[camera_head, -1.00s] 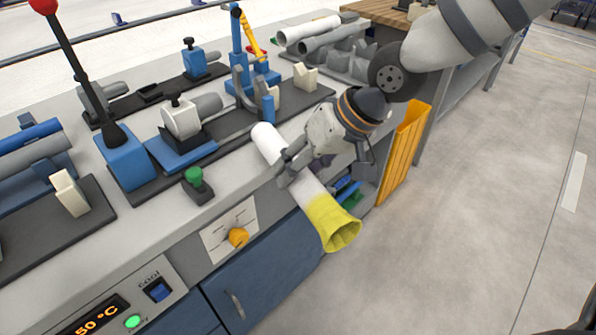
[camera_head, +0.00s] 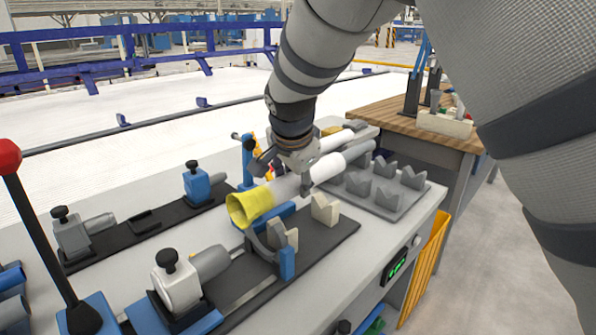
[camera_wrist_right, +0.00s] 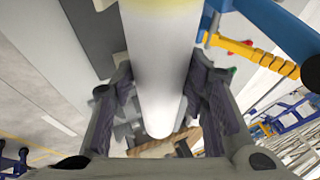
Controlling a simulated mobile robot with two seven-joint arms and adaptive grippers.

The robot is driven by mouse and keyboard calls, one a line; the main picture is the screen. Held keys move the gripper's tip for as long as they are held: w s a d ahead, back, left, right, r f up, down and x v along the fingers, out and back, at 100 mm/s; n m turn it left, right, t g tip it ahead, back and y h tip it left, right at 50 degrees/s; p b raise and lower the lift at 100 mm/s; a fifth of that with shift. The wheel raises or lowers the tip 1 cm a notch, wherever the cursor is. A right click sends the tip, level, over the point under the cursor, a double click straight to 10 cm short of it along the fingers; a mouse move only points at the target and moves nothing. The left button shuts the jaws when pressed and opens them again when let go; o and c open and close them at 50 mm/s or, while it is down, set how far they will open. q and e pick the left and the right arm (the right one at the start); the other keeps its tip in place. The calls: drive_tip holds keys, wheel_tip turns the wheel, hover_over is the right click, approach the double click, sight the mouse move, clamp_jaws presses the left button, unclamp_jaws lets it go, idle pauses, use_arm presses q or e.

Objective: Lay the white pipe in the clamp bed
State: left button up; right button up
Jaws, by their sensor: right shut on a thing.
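The white pipe (camera_head: 325,169) has a yellow flared end (camera_head: 250,206) that faces front left in the head view. My right gripper (camera_head: 298,172) is shut on the pipe's middle and holds it over the clamp bed (camera_head: 337,232). The bed is a dark plate with a cream V-block (camera_head: 325,209), a second cream block (camera_head: 281,233) and a blue clamp (camera_head: 287,263). In the wrist view the pipe (camera_wrist_right: 160,70) runs between my two fingers (camera_wrist_right: 160,95). The gap between pipe and blocks is hard to judge. My left gripper is out of view.
A grey rack (camera_head: 388,200) with V-supports stands behind, with another white pipe (camera_head: 336,140) and a grey pipe (camera_head: 358,151). A blue post (camera_head: 247,160) stands close to my gripper. A red-knobbed lever (camera_head: 10,157) rises at left. A wooden table (camera_head: 400,140) adjoins the bench.

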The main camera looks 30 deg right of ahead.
drive_tip(key=f, duration=0.2)
drive_tip(key=s+f+b, duration=0.1)
drive_tip(key=f, duration=0.1)
drive_tip(key=shift+f, duration=0.2)
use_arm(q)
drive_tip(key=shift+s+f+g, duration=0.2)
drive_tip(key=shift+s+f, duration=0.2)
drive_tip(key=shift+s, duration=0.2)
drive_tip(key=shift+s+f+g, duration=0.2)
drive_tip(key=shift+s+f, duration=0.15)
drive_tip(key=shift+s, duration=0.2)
use_arm(e)
drive_tip(key=shift+w+f, duration=0.1)
drive_tip(key=shift+f, duration=0.8)
drive_tip(key=o, duration=1.5)
drive_tip(key=shift+c, duration=0.2)
drive_tip(key=v, duration=0.7)
drive_tip(key=shift+r, duration=0.2)
